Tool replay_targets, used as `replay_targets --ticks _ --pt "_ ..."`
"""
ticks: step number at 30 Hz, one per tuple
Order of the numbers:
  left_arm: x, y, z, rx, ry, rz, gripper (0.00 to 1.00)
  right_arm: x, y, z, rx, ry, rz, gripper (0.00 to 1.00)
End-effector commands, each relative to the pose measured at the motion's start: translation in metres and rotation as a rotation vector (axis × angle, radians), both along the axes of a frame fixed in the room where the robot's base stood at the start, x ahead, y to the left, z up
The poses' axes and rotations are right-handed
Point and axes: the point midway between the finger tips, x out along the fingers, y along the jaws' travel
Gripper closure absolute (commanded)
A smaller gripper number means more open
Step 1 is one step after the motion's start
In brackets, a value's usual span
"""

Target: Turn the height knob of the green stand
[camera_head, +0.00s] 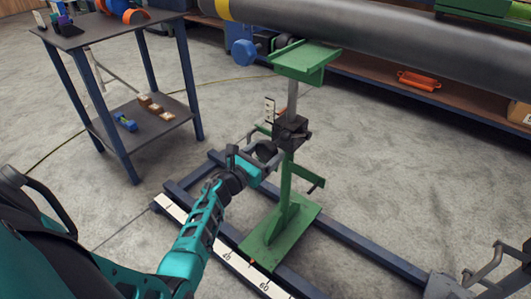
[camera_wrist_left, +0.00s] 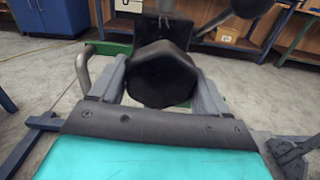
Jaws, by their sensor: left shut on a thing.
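The green stand (camera_head: 282,220) stands upright on a dark blue rail frame, with a flat green head (camera_head: 304,58) on a grey post. A black clamp block (camera_head: 291,131) sits midway up the post. The black height knob (camera_head: 265,150) sticks out from the block on the side facing my left arm. My left gripper (camera_head: 262,156) is shut on the knob. In the left wrist view the black, lobed knob (camera_wrist_left: 162,75) sits between the two grey fingers of the gripper (camera_wrist_left: 163,92). My right gripper is not in view.
A large grey pipe (camera_head: 370,45) with a yellow band runs across the back above the stand. A dark side table (camera_head: 105,35) with small items stands at the left. A ruler strip (camera_head: 228,254) lies along the near rail. Bare concrete floor surrounds the frame.

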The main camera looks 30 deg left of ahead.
Motion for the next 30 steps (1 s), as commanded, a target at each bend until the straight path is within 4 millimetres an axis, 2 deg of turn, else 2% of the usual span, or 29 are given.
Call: replay_targets --ticks 11,30 --pt "-0.0005 -0.0003 -0.0007 -0.088 0.009 -0.001 0.55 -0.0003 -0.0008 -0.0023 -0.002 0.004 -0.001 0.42" --pt "-0.0008 -0.0025 -0.0002 -0.649 0.055 -0.002 0.55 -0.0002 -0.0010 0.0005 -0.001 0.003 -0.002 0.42"
